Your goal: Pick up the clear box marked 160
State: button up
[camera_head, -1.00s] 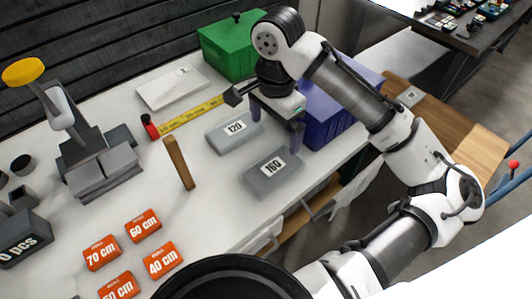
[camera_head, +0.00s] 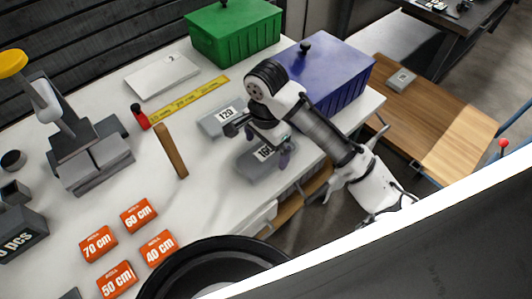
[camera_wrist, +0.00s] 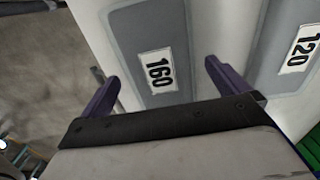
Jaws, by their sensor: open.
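The clear box marked 160 (camera_head: 248,166) looks grey and lies flat on the white table near its front right edge. In the wrist view the box (camera_wrist: 150,40) lies ahead between my fingers, its label facing up. My gripper (camera_head: 267,154) is open and hangs over this box, hiding part of it and of its label. Its two purple fingers also show in the wrist view (camera_wrist: 160,88), one to each side of the label. I cannot tell whether they touch the box.
A similar box marked 120 (camera_head: 220,118) lies just behind. A blue lidded crate (camera_head: 335,75) stands close on the right, a green one (camera_head: 235,35) at the back. A wooden block (camera_head: 171,151) stands to the left.

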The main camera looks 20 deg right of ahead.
jog(key=shift+f, duration=0.55)
jog(key=c, duration=1)
jog(key=shift+r, duration=0.1)
jog(key=shift+c, duration=0.2)
